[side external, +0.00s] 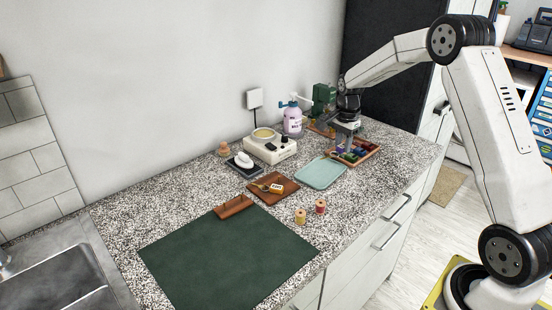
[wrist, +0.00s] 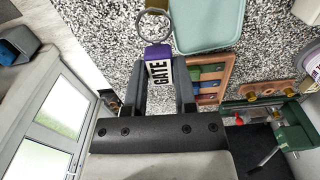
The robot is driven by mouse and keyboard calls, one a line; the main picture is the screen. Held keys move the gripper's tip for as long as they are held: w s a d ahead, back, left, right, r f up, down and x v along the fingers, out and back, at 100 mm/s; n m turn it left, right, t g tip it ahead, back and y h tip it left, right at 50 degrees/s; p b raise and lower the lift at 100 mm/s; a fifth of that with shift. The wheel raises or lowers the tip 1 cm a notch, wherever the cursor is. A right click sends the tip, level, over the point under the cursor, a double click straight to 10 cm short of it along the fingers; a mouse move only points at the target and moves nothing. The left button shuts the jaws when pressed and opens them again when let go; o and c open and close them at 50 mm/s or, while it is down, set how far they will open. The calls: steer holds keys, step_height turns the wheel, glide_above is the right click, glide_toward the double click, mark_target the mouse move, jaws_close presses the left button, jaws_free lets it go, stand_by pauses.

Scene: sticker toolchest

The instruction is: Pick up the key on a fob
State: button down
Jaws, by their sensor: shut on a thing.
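My gripper (wrist: 158,78) is shut on a purple fob with a white label reading GATE (wrist: 158,70). A steel ring (wrist: 168,40) and part of a brass key (wrist: 156,5) extend from the fob's far end; the picture edge cuts off the rest of the key. In the side view my gripper (side external: 345,146) is at the wooden compartment tray (side external: 372,157), fingers pointing down; the height gap is unclear. A second key on a yellow fob (side external: 277,187) lies on a brown leather tray (side external: 287,181).
A teal tray (side external: 320,173) lies left of the compartment tray. Two thread spools (side external: 301,216) stand near the counter's front edge. A white device with a round top (side external: 270,148) and a lilac pump bottle (side external: 292,121) stand behind. A green mat (side external: 230,260) lies at front left, bare.

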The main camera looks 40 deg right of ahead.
steer(key=shift+s+a+r, duration=0.25)
steer(key=shift+s+r, duration=0.05)
steer(key=shift+s, duration=0.3)
steer(key=shift+s+a+r, duration=0.2)
steer(key=shift+s+r, duration=0.05)
steer(key=shift+s, duration=0.35)
steer(key=shift+s+a+r, duration=0.25)
steer(key=shift+s+r, duration=0.05)
steer(key=shift+s, duration=0.3)
steer(key=shift+w, duration=0.1)
steer(key=m, duration=1.2)
glide_above(289, 184)
steer(key=shift+f, duration=2.7)
steer(key=shift+f, duration=0.2)
steer(key=shift+d+f, duration=0.1)
steer(key=shift+f, duration=1.8)
steer(key=shift+f, duration=1.3)
